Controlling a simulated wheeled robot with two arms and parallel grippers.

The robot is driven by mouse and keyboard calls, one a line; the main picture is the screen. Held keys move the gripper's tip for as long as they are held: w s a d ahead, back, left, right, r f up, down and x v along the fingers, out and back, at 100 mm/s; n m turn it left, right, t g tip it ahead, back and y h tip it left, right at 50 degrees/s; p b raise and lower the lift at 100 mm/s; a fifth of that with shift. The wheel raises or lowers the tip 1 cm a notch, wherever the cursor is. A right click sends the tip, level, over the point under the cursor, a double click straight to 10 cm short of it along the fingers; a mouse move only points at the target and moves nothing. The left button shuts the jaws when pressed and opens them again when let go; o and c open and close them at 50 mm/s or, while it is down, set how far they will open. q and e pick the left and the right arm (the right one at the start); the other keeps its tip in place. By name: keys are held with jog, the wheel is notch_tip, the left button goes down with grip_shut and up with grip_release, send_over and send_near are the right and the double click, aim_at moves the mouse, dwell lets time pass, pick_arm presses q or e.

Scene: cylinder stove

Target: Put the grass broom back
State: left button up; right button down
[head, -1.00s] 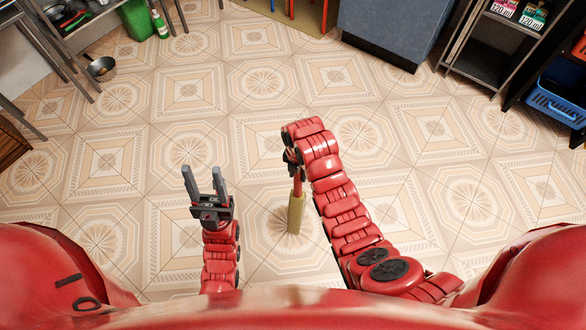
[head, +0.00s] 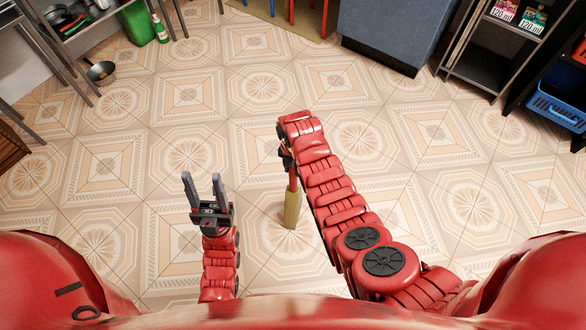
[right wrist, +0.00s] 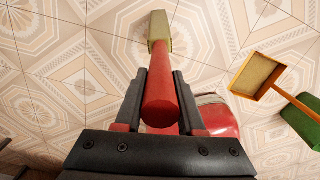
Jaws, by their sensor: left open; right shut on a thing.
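The grass broom has a red handle and a straw-coloured brush (head: 291,208). In the head view it hangs upright, brush down, below my right gripper (head: 287,158), left of my right forearm. In the right wrist view the red handle (right wrist: 160,98) lies between the two dark fingers of my right gripper (right wrist: 159,76), which is shut on it; the brush (right wrist: 159,28) is beyond. I cannot tell whether the brush touches the floor. My left gripper (head: 203,180) is open and empty, left of the broom, fingers pointing away from me.
The tiled floor ahead is clear. A grey-blue cabinet (head: 390,38) and dark shelf (head: 496,58) stand at the back right, with a blue basket (head: 558,108). A pan (head: 101,73), green bin (head: 137,22) and bottle (head: 160,28) are at the back left.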

jog(key=c, duration=0.5)
grip_release()
jog(key=shift+f, duration=0.1)
